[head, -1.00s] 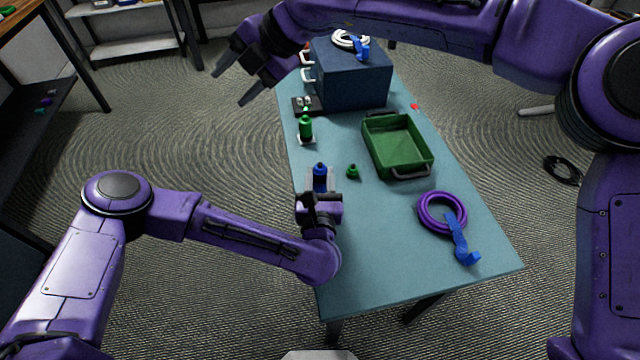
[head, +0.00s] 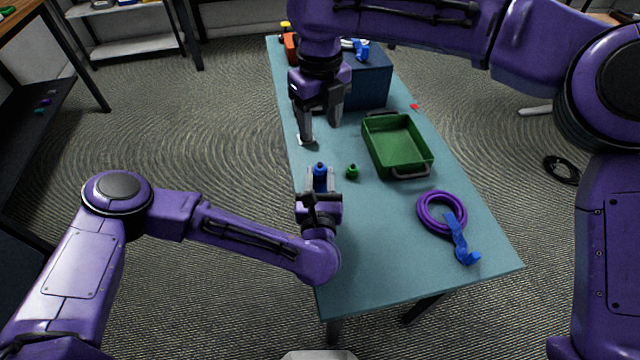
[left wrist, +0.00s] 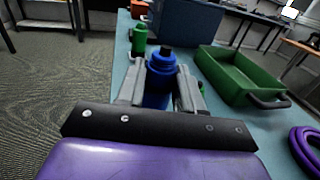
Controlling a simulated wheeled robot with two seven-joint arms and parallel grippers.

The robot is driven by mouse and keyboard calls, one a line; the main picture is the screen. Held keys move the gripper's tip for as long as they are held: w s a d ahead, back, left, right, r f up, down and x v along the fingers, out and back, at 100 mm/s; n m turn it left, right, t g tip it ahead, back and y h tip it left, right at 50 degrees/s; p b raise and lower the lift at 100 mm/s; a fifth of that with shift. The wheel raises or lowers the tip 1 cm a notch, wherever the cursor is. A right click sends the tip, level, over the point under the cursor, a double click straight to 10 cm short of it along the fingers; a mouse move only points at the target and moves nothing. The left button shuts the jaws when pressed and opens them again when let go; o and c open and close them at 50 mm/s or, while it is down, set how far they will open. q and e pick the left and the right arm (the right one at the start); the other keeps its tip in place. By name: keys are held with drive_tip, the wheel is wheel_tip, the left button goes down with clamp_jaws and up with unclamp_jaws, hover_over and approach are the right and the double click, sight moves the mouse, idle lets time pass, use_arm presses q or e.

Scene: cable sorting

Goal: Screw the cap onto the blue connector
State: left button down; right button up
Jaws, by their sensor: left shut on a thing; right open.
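The blue connector (head: 320,172) stands upright near the table's left edge. My left gripper (head: 320,185) is shut on it; the left wrist view shows the connector (left wrist: 160,76) between both fingers. A small green cap-like piece (head: 352,171) lies on the table just right of the connector. My right gripper (head: 320,131) is open and points down beyond the connector, apart from it. A green connector (left wrist: 139,40) stands behind in the left wrist view; in the head view my right gripper hides it.
A green tray (head: 367,147) with grey handles stands right of the connectors. A purple cable coil (head: 423,214) with a blue end lies at the front right. A dark blue box (head: 368,82) stands at the back, partly behind my right arm.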

sight(320, 164)
wheel_tip(320, 164, down, 11)
drive_tip(key=shift+r, duration=0.2)
